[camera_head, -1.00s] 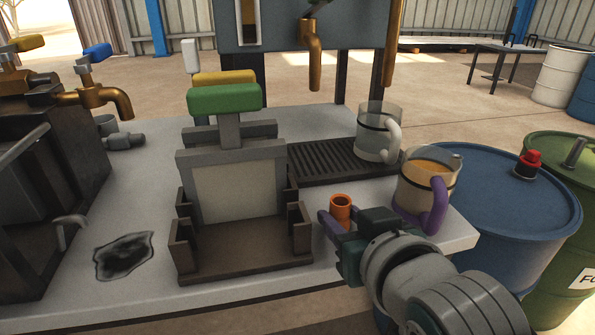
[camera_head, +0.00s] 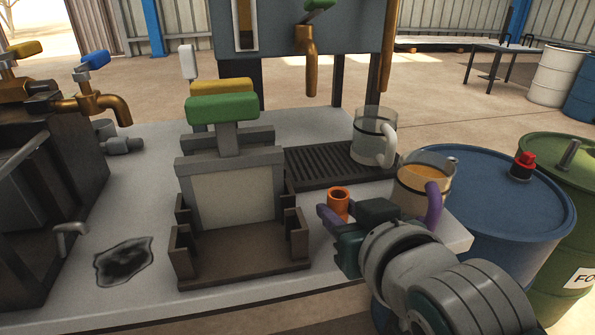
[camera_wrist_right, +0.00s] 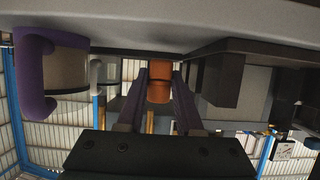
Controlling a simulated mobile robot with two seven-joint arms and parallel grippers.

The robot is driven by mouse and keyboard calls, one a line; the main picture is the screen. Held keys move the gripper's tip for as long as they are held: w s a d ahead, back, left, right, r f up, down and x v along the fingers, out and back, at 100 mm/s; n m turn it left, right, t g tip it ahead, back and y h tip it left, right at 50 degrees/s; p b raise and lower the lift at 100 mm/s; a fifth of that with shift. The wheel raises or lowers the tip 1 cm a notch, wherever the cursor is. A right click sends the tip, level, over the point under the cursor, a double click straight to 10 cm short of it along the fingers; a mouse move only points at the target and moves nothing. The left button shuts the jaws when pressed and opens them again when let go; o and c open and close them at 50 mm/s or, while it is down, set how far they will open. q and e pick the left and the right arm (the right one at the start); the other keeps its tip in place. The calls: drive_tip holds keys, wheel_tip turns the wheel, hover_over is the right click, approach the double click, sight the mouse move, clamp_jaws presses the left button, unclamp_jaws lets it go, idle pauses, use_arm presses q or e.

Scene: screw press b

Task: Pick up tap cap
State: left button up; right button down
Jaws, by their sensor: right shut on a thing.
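The tap cap is a small orange, hollow cylinder (camera_head: 338,203), upright near the table's front right part, right of the press. My right gripper (camera_head: 338,216) comes in from the lower right, its purple fingers shut on the cap. In the right wrist view the cap (camera_wrist_right: 160,82) sits between the two finger tips (camera_wrist_right: 159,95). Its lower part is partly hidden by the fingers in the head view. I cannot tell whether it touches the table. My left gripper is not in view.
A mug of orange liquid with a purple handle (camera_head: 422,175) stands close behind my right gripper. An empty clear mug (camera_head: 372,150) stands on the dark grate (camera_head: 312,167). The green-handled press (camera_head: 235,200) is left of the cap. Drums (camera_head: 505,215) stand beyond the table's right edge.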

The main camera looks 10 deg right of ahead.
drive_tip(key=s+d+r+n+y+p, duration=0.25)
drive_tip(key=r+p, duration=0.65)
drive_tip(key=r, duration=0.7)
drive_tip(key=s+d+r+n+y+p, duration=0.1)
drive_tip(key=d+r+p, duration=0.3)
drive_tip(key=r+p, duration=0.9)
drive_tip(key=s+a+r+n+g+y+p, duration=0.1)
drive_tip(key=s+r+n+g+y+p, duration=0.4)
drive_tip(key=r, duration=0.7)
drive_tip(key=s+a+r+n+g+y+p, duration=0.15)
drive_tip(key=s+r, duration=0.45)
drive_tip(key=r, duration=0.7)
wheel_tip(320, 180, up, 32)
drive_tip(key=p, duration=3.7)
drive_tip(key=shift+t+y, duration=0.3)
drive_tip(key=shift+t, duration=0.15)
drive_tip(key=shift+w+r, duration=0.1)
